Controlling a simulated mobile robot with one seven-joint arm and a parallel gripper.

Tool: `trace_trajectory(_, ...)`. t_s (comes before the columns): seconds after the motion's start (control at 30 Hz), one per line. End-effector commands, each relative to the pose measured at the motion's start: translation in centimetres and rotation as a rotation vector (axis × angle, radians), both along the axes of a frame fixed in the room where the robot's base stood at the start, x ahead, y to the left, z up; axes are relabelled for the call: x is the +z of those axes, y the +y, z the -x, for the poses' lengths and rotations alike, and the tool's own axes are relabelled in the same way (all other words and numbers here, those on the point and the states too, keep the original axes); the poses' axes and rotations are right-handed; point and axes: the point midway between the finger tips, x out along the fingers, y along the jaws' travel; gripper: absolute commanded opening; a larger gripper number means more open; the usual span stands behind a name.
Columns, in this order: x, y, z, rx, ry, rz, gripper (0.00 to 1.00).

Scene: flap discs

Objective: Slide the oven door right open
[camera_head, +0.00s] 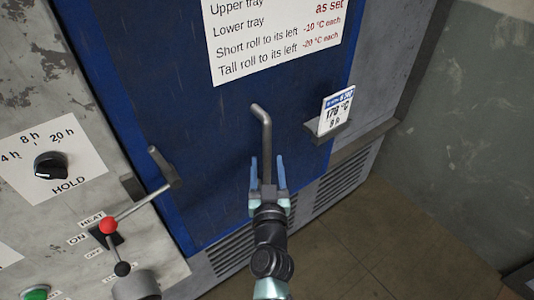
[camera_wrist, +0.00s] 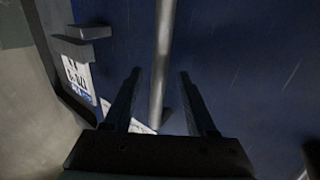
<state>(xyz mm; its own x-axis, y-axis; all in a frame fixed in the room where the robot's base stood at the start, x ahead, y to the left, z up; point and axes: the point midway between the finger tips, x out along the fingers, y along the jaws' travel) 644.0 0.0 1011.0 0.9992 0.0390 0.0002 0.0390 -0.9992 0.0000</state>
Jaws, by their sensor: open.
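The oven door (camera_head: 180,110) is a large blue panel that fills the middle of the head view; it also fills most of the wrist view (camera_wrist: 250,80). A grey bar handle (camera_head: 264,130) with a bent upper end stands out from the door's lower right part. My gripper (camera_head: 267,170) is open at the lower part of this handle. In the wrist view the handle (camera_wrist: 162,60) runs between the two fingers of my gripper (camera_wrist: 158,78), with a gap on each side. Whether either finger touches it, I cannot tell.
A grey handle (camera_head: 163,170) juts out at the door's left edge. A small card (camera_head: 336,110) sits in a holder right of the handle. A wall (camera_head: 460,150) stands at right above open floor.

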Motion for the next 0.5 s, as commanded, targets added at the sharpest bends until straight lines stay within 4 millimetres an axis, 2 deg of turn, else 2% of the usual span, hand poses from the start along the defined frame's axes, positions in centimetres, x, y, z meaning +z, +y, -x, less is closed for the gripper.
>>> trace_trajectory(0.03,0.0,0.0,-0.9,0.000,-0.001,0.000,0.57)
trace_trajectory(0.2,0.0,0.1,-2.7,0.000,-0.001,0.000,0.57)
trace_trajectory(0.5,0.0,0.1,-3.6,0.000,0.000,0.001,0.57)
